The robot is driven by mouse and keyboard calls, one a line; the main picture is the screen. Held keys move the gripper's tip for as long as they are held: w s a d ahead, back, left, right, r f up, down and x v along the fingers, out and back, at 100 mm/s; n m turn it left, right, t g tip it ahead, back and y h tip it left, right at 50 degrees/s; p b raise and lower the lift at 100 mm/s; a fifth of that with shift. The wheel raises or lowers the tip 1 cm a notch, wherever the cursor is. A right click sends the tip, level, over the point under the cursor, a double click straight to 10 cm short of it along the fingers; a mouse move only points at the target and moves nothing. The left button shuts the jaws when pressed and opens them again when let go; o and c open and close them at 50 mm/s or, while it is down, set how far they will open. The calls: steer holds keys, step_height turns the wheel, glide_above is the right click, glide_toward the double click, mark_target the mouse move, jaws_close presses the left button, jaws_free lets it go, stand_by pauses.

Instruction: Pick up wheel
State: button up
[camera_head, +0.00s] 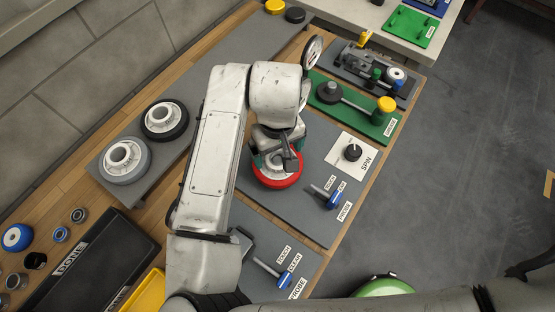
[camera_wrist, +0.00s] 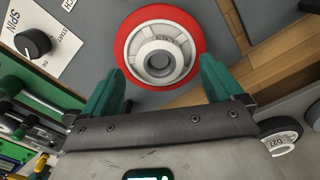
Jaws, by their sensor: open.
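A wheel with a red tyre and a pale grey hub (camera_head: 277,172) lies flat on the grey mat (camera_head: 319,152) in the head view. It also shows in the wrist view (camera_wrist: 192,25), large at the top centre. My gripper (camera_wrist: 160,82) has two green fingers, spread apart and empty between the tips. In the wrist view the fingertips are near the lower edge of the red wheel, one on each side. In the head view my gripper (camera_head: 277,160) is over the wheel, and my arm hides part of both. Contact with the wheel cannot be told.
Two wheels, one black (camera_head: 165,119) and one grey (camera_head: 125,161), lie on a grey strip at the left. A black SPIN knob (camera_head: 352,152) and a blue-handled probe (camera_head: 327,198) are right of the red wheel. A green board (camera_head: 344,115) with yellow-capped parts is beyond.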

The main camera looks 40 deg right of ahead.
steer(key=shift+f, duration=1.3)
steer(key=shift+c, duration=0.3)
steer(key=c, duration=1.5)
step_height(320, 180, up, 10)
steer(key=shift+r+b, duration=0.1)
steer(key=shift+b, duration=0.2)
steer(key=shift+c, duration=0.2)
steer(key=shift+r+p, duration=2.35)
steer(key=shift+r, duration=0.15)
